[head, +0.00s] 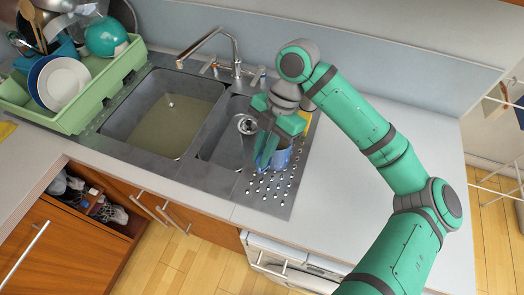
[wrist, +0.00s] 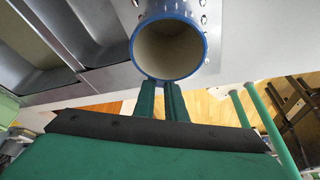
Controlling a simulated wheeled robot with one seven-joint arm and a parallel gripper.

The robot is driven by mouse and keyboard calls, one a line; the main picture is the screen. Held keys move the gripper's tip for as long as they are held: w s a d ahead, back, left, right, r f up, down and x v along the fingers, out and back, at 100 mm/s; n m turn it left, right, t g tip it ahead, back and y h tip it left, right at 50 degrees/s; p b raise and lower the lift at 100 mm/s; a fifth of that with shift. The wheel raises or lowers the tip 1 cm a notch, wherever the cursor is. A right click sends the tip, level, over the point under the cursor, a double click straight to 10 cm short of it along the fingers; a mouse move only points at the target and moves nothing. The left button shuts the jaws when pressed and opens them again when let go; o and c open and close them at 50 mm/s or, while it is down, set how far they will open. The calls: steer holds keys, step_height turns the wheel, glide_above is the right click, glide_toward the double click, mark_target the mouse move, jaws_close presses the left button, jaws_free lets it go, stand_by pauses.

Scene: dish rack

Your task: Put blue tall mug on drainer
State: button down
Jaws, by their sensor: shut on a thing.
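The blue mug (head: 281,157) is at the perforated metal drainer (head: 268,193) on the right end of the sink unit, partly hidden by my gripper in the head view. In the wrist view the mug (wrist: 170,47) shows its blue rim and pale, empty inside, with the opening toward the camera. My gripper (head: 268,150) is over the drainer, its fingers pointing down. In the wrist view my gripper (wrist: 162,88) is shut on the mug's near side wall. I cannot tell whether the mug's base touches the drainer.
Two sink basins (head: 165,112) lie left of the drainer, with a tap (head: 215,45) behind. A green dish rack (head: 85,100) with plates and a teal pot stands at the far left. The worktop (head: 350,185) to the right is clear. An open cupboard is below left.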

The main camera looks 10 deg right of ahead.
steer(key=shift+f, duration=0.25)
steer(key=shift+f, duration=0.25)
stand_by(0.4)
steer(key=c, duration=1.7)
jaws_free()
steer(key=c, duration=0.4)
steer(key=shift+r, duration=0.15)
steer(key=shift+w+d+r, duration=0.15)
steer(key=shift+d+r, duration=0.1)
steer(key=shift+r, duration=0.3)
steer(key=shift+r, duration=0.1)
